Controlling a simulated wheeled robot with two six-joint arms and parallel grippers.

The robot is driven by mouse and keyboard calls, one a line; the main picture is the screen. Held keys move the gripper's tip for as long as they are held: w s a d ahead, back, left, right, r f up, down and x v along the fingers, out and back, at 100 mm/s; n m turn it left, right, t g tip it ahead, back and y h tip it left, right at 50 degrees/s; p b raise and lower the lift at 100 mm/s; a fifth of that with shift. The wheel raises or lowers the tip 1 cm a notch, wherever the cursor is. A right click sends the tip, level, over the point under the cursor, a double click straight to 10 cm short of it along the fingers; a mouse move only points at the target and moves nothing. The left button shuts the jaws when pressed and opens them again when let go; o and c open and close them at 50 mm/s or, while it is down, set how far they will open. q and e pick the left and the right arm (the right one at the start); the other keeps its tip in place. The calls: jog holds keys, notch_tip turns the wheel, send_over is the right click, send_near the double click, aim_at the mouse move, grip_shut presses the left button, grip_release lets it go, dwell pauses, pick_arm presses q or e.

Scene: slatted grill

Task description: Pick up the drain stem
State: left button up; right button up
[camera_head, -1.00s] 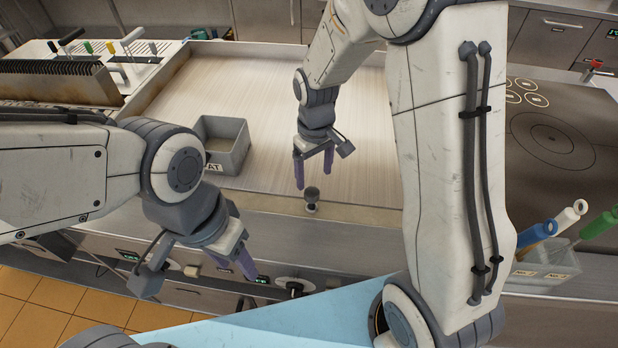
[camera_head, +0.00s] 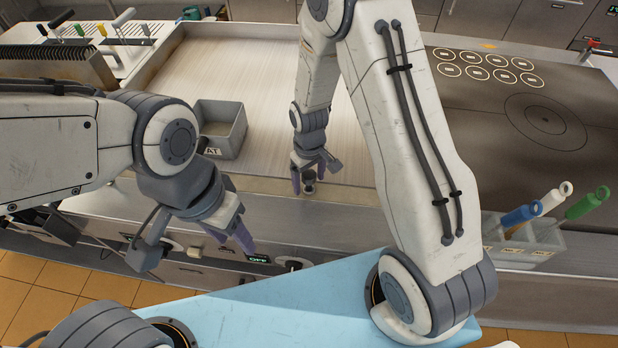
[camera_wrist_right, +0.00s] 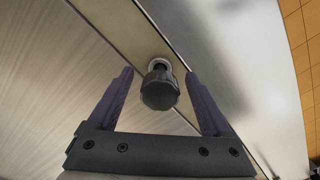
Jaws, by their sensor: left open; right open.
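The drain stem (camera_head: 309,181) is a small dark knob on a short stem, standing at the front edge of the pale griddle plate. In the right wrist view the drain stem (camera_wrist_right: 160,88) shows its dark round head with a light ring at its base. My right gripper (camera_head: 308,186) is open, with its purple fingers on either side of the stem. In the wrist view the right gripper (camera_wrist_right: 160,95) shows gaps between both fingers and the knob. My left gripper (camera_head: 200,243) is open and empty in front of the counter, well left of the stem.
A grey bin (camera_head: 222,150) stands on the griddle (camera_head: 260,80) to the left. A holder (camera_head: 530,248) with coloured-handled tools sits at the right. A dark hob (camera_head: 530,115) lies right of my right arm. The griddle's middle is clear.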

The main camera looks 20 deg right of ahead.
aim_at(309, 173)
jog(key=shift+c, duration=0.3)
grip_shut()
jog(key=shift+r, duration=0.2)
jog(key=shift+r+b, duration=0.4)
jog(key=shift+r, duration=0.25)
notch_tip(309, 173, up, 2)
jog(key=shift+w+r+b, duration=0.1)
jog(key=shift+r+b, duration=0.15)
jog(key=shift+b, duration=0.25)
jog(key=d+r+b, duration=0.1)
jog(key=d+r, duration=0.2)
jog(key=d, duration=0.3)
jog(key=s+d+r+b, duration=0.1)
jog(key=d+r, duration=0.3)
jog(key=d, duration=0.1)
jog(key=shift+s+d+b, duration=0.15)
jog(key=shift+d+b, duration=0.2)
jog(key=shift+b, duration=0.05)
